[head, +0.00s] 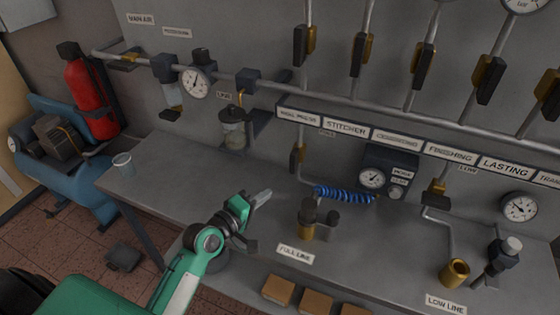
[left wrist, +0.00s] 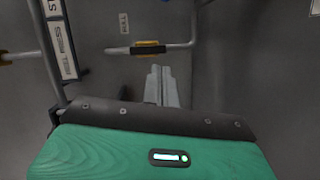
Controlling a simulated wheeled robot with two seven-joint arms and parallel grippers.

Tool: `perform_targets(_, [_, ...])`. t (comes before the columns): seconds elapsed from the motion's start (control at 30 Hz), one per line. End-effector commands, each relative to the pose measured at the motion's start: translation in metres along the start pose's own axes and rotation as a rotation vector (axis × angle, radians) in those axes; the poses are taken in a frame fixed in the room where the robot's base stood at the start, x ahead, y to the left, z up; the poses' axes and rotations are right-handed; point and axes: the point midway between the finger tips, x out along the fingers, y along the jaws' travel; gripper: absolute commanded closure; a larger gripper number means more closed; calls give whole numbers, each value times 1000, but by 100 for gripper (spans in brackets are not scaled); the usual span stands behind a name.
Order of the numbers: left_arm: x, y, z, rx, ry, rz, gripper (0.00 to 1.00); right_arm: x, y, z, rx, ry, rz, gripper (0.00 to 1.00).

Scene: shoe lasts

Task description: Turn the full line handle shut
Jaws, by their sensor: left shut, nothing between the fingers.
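The full line valve (head: 297,158) sits on a short drop pipe under the header pipe, beside a small wall tag that reads FULL in the left wrist view. Its brass body and dark handle also show in the left wrist view (left wrist: 146,48), with the handle lying along the pipe. My left gripper (head: 264,195) is over the bench, below and to the left of the valve, and apart from it. It also shows in the left wrist view (left wrist: 161,72), its fingers together and empty, pointing toward the valve. My right gripper is not in view.
A FULL LINE plate (head: 295,254) lies at the bench front. A brass outlet fitting (head: 308,220) and a blue coiled hose (head: 345,195) stand right of my gripper.

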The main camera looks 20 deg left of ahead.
Motion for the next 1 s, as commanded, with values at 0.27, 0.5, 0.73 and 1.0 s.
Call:
perform_targets(0.27, [16, 21, -36, -194, 83, 133, 100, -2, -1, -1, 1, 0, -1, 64])
perform_targets(0.5, [48, 27, -40, -195, 83, 134, 100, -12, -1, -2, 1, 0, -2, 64])
perform_targets(0.73, [86, 32, -43, -192, 83, 133, 100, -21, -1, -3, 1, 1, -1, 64])
perform_targets(1.0, [109, 32, -44, -193, 82, 131, 100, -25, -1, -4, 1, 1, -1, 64])
